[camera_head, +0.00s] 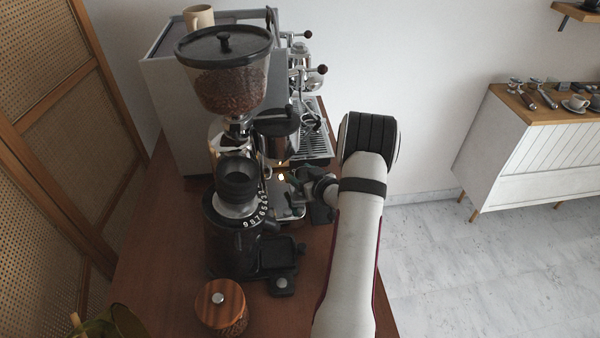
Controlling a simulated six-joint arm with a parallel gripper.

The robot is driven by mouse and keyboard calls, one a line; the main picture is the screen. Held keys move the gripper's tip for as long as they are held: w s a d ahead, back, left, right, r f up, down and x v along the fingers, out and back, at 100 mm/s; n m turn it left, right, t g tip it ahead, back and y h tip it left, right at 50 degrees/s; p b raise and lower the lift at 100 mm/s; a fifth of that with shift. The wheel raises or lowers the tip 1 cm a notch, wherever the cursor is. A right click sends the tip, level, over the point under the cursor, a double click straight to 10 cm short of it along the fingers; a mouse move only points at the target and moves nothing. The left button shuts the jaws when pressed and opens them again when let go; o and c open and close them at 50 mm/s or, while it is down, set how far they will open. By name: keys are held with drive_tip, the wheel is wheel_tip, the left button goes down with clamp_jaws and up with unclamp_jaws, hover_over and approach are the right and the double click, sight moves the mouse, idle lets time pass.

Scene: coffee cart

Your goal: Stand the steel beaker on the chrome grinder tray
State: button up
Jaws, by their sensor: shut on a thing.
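The chrome grinder (216,133) stands in the middle of the cart, with a clear hopper of coffee beans on top. Its chrome tray (290,211) shows low at its right side, partly covered by my gripper. My gripper (290,181) reaches in from the right, just above the tray, below the grinder's dark-topped metal chamber. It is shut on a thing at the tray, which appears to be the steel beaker. The beaker is small and mostly hidden among the fingers and grinder parts. I cannot tell whether its base touches the tray.
A black grinder (232,240) with a numbered dial stands close in front. A wooden-lidded jar (221,304) is near the front. The espresso machine (172,85) with a drip grate (317,137) stands behind. Bare wood (160,235) lies to the left.

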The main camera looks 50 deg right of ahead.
drive_tip(key=shift+f, duration=0.15)
drive_tip(key=o, duration=1.4)
drive_tip(key=shift+r, duration=0.25)
drive_tip(key=v, duration=1.2)
drive_tip(key=shift+f, duration=0.1)
